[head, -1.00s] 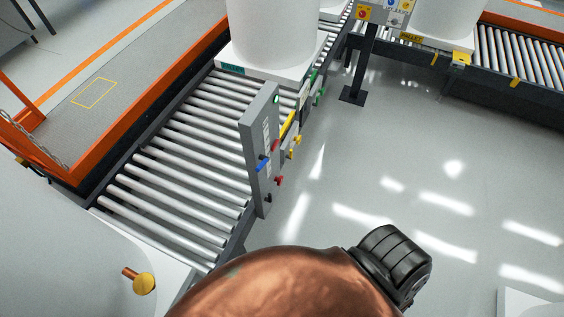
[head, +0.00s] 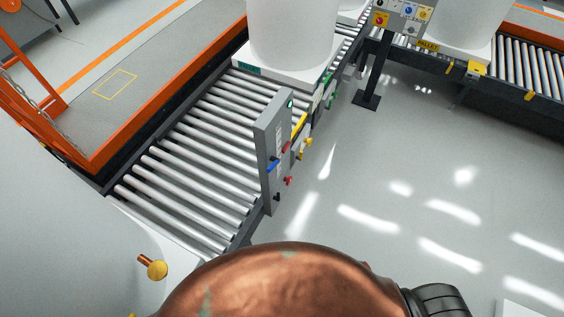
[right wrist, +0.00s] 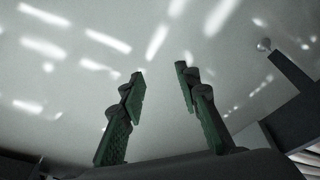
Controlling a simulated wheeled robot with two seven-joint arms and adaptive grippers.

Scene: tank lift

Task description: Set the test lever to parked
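A narrow grey control panel (head: 268,150) stands upright at the roller conveyor's side in the head view. It carries a blue handle (head: 273,165), a red handle (head: 286,148), a red knob (head: 288,181) and a small green light (head: 290,104). I cannot tell which of these is the test lever, or its setting. My right gripper (right wrist: 160,70) is open and empty in the right wrist view, its two fingers apart over pale floor. My left gripper is not in view.
The roller conveyor (head: 185,158) runs behind the panel, with a large white tank (head: 292,35) farther along it. Yellow and green fittings line its near side. A post-mounted button box (head: 403,15) stands beyond. An orange-railed platform (head: 95,165) lies left. Shiny floor (head: 400,140) at right is open.

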